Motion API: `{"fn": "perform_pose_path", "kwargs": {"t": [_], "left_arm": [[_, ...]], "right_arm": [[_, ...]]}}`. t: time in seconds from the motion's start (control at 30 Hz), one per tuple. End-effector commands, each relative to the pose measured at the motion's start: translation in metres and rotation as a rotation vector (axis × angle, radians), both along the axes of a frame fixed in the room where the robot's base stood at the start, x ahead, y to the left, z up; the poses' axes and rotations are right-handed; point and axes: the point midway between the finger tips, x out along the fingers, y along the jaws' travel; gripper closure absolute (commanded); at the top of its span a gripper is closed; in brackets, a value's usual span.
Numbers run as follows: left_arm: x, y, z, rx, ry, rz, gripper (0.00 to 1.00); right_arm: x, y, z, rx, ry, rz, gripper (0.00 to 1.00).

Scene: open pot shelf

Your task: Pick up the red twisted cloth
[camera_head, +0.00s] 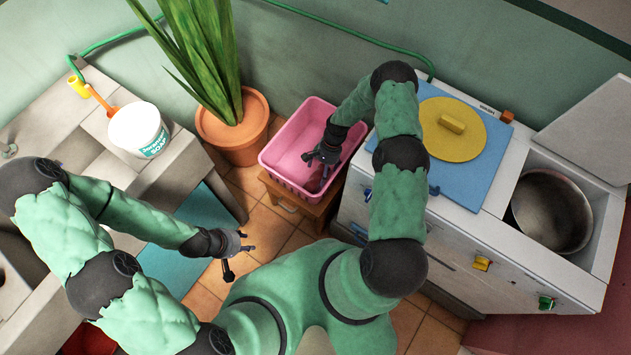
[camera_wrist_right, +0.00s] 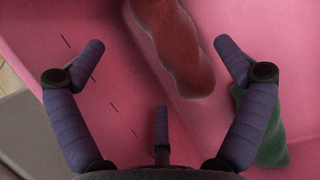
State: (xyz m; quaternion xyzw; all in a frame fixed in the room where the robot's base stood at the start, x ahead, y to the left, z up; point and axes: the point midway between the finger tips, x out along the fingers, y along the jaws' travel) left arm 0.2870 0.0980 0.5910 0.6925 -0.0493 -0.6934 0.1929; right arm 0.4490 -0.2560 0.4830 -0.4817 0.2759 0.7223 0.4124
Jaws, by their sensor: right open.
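The red twisted cloth (camera_wrist_right: 178,48) lies in the pink basket (camera_head: 277,147) in the right wrist view, its near end between and beyond my fingertips. It runs out of the top of that picture. My right gripper (camera_head: 316,157) reaches down into the basket. In the right wrist view its fingers (camera_wrist_right: 160,46) are spread open with nothing between them, apart from the cloth as far as I can tell. In the head view I cannot make out the cloth clearly. My left gripper (camera_head: 239,258) hangs empty above the floor with its fingers apart.
A green item (camera_wrist_right: 272,135) lies in the basket, partly behind a right finger. The basket stands on a wooden stool (camera_head: 285,203). A potted plant (camera_head: 232,135) is to its left, and the stove with a yellow lid (camera_head: 455,140) and metal pot (camera_head: 552,212) to its right.

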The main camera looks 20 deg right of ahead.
Motion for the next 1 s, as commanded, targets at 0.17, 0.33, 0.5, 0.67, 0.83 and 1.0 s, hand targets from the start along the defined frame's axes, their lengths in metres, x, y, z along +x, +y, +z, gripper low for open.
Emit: {"fn": "perform_pose_path", "kwargs": {"t": [0.17, 0.33, 0.5, 0.67, 0.83, 1.0], "left_arm": [[0.000, 0.000, -0.009, 0.000, 0.000, 0.000, 0.60], [0.000, 0.000, -0.023, 0.000, 0.000, 0.000, 0.60], [0.000, 0.000, -0.027, 0.000, 0.000, 0.000, 0.60], [0.000, 0.000, -0.026, 0.000, 0.000, 0.000, 0.60], [0.000, 0.000, -0.026, 0.000, 0.000, 0.000, 0.60], [0.000, 0.000, -0.026, 0.000, 0.000, 0.000, 0.60]], "right_arm": [[0.000, 0.004, -0.014, 0.000, -0.002, 0.001, 0.00], [-0.001, 0.012, -0.037, 0.001, 0.001, 0.001, 0.00], [-0.004, 0.017, -0.049, 0.000, -0.001, 0.000, 0.00], [-0.004, 0.017, -0.048, 0.000, -0.001, 0.000, 0.00], [-0.004, 0.017, -0.048, 0.000, -0.001, 0.000, 0.37], [-0.005, 0.017, -0.048, 0.000, -0.001, 0.000, 0.65]]}}
